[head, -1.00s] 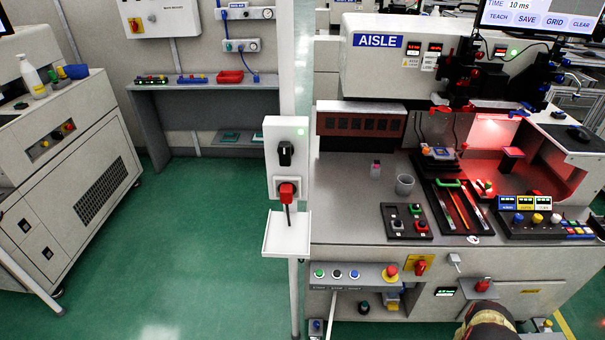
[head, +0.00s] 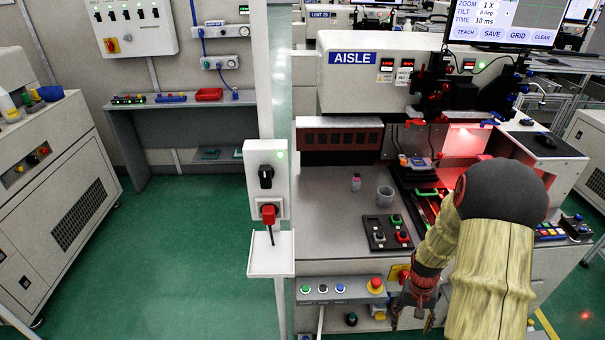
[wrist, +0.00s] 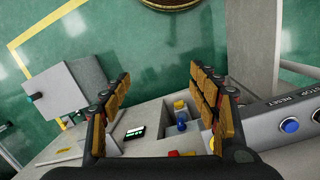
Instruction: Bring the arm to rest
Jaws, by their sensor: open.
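My arm shows at the right of the head view, with a dark round joint and pale ribbed sleeves, bent downward. My gripper (head: 413,314) hangs at its end, low in front of the machine's front panel. In the wrist view my gripper (wrist: 158,95) is open, its two padded fingers wide apart with nothing between them. My arm hides part of the worktop and the right side of the machine front.
The AISLE machine (head: 400,75) stands behind, with a grey cup (head: 385,196) and a button box (head: 387,232) on its worktop. A red emergency button (head: 375,285) is just left of my gripper. A post-mounted switch box (head: 265,180) stands left. Green floor (head: 165,250) is clear.

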